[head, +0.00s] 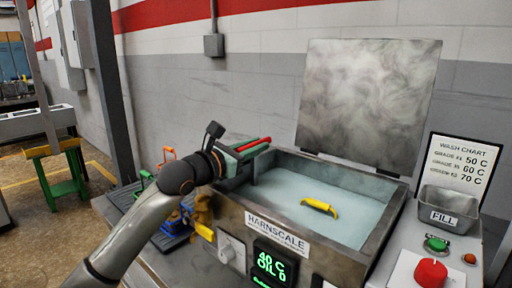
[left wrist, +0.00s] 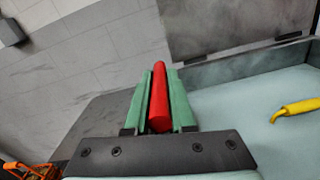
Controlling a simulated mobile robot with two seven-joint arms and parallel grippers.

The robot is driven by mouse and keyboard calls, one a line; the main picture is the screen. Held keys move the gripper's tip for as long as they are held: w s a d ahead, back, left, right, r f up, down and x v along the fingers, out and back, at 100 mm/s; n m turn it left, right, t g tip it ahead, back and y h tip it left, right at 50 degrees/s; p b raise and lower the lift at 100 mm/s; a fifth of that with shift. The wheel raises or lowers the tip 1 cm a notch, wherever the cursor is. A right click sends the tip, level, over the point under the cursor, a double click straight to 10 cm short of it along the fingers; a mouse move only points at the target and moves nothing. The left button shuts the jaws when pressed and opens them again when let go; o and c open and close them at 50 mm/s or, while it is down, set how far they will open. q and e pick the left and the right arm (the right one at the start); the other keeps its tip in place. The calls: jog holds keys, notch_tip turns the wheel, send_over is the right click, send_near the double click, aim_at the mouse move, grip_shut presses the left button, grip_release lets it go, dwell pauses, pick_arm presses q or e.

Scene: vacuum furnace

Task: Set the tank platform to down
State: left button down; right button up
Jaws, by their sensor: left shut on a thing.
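The wash tank (head: 285,195), labelled HARNSCALE, stands open with pale liquid in it. A red bar-shaped handle (head: 252,144) is at the tank's back left corner. My left gripper (head: 256,150) is shut on this handle. In the left wrist view the red handle (left wrist: 159,98) lies lengthwise between the two green fingers (left wrist: 160,90). The handle's lower part and its mount are hidden by the gripper. A yellow handle-like piece (head: 320,206) shows at the liquid's surface; it also shows in the left wrist view (left wrist: 296,107). The platform itself cannot be made out. My right gripper is not in view.
The grey lid (head: 368,100) stands raised behind the tank. A FILL bin (head: 449,205), green button (head: 436,244) and red button (head: 431,272) are at right. Orange and blue items crowd the left.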

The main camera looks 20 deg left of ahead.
pick_arm(q)
jog(key=c, duration=1.2)
grip_release()
jog(key=shift+d+f, duration=0.1)
jog(key=shift+f, duration=0.5)
jog(key=o, duration=0.4)
jog(key=shift+r, duration=0.2)
jog(key=shift+o, duration=0.2)
jog(key=shift+r, duration=0.1)
jog(key=shift+r, duration=0.1)
jog(key=shift+r, duration=0.4)
notch_tip(320, 180, up, 3)
jog(key=shift+s+f, duration=0.1)
jog(key=shift+f, duration=0.05)
jog(key=s+d+r, duration=0.2)
jog(key=s+r, duration=0.2)
jog(key=s, duration=0.2)
jog(key=s+d+r, duration=0.2)
jog(key=s+r, duration=0.3)
jog(key=s, duration=0.2)
jog(key=shift+d, duration=0.3)
jog(key=shift+r, duration=0.1)
